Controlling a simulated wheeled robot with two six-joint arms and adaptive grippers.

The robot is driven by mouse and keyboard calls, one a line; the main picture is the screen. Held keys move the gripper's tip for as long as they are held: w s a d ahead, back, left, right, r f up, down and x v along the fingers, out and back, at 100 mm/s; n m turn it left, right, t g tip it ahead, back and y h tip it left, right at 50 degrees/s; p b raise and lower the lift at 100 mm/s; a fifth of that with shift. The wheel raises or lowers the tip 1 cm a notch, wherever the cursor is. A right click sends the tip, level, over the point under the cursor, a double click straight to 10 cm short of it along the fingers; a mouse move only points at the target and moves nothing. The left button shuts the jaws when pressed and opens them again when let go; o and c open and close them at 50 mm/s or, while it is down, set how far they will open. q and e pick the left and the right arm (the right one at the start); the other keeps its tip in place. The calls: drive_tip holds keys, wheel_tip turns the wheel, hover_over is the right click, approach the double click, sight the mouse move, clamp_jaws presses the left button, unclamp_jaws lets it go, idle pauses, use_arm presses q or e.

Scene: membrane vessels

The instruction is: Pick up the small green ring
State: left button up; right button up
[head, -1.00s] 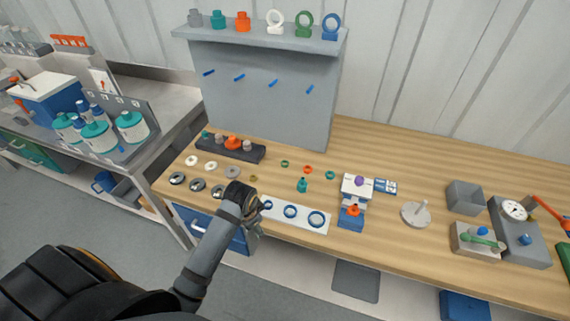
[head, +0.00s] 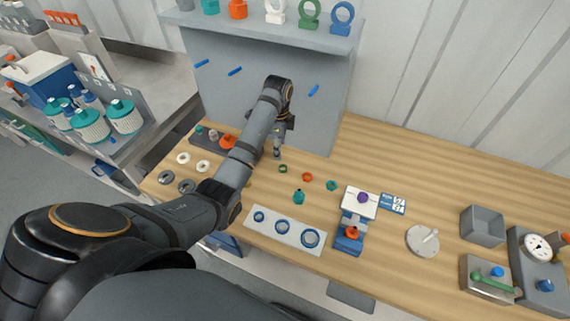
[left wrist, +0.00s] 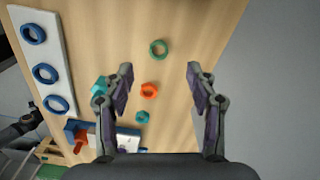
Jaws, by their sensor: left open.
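A small green ring (head: 283,172) lies flat on the wooden bench, at the left end of a short row with an orange ring (head: 307,180) and a teal ring (head: 331,189). In the left wrist view the green ring (left wrist: 152,50) shows ahead of my left gripper (left wrist: 159,75), roughly centred between its fingers. The orange ring (left wrist: 143,91) lies between the fingers in that view, and the teal ring (left wrist: 142,121) lies nearer the palm. My left gripper (head: 277,156) is open and empty, pointing down above the bench behind the green ring. My right gripper is not in view.
A white strip with blue rings (head: 270,230) lies at the bench's front. A teal bottle (head: 298,197) and a blue-white stand (head: 358,205) are close to the rings. A grey pegboard (head: 320,125) stands behind.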

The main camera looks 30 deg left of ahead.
sight(282, 169)
use_arm(q)
drive_tip(key=shift+s+d+f, duration=0.1)
drive_tip(key=shift+s+f, duration=0.15)
drive_tip(key=shift+f, duration=0.4)
drive_tip(key=shift+s+f, duration=0.2)
drive_tip(key=shift+f, duration=0.4)
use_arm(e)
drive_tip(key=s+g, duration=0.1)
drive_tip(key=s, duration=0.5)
use_arm(q)
drive_tip(key=shift+w+f, duration=0.65)
drive_tip(key=shift+f, duration=0.25)
drive_tip(key=shift+s+d+f+p, duration=0.1)
drive_tip(key=shift+d+f+p, duration=0.1)
drive_tip(key=shift+f+p, duration=0.55)
drive_tip(key=shift+s+d+f, duration=0.1)
drive_tip(key=shift+f, duration=0.5)
drive_tip(key=shift+s+d+f, duration=0.1)
drive_tip(key=shift+f, duration=0.5)
drive_tip(key=shift+w+a+f, duration=0.1)
drive_tip(key=shift+w+f, duration=0.05)
drive_tip(key=shift+f, duration=0.4)
drive_tip(key=c, duration=0.8)
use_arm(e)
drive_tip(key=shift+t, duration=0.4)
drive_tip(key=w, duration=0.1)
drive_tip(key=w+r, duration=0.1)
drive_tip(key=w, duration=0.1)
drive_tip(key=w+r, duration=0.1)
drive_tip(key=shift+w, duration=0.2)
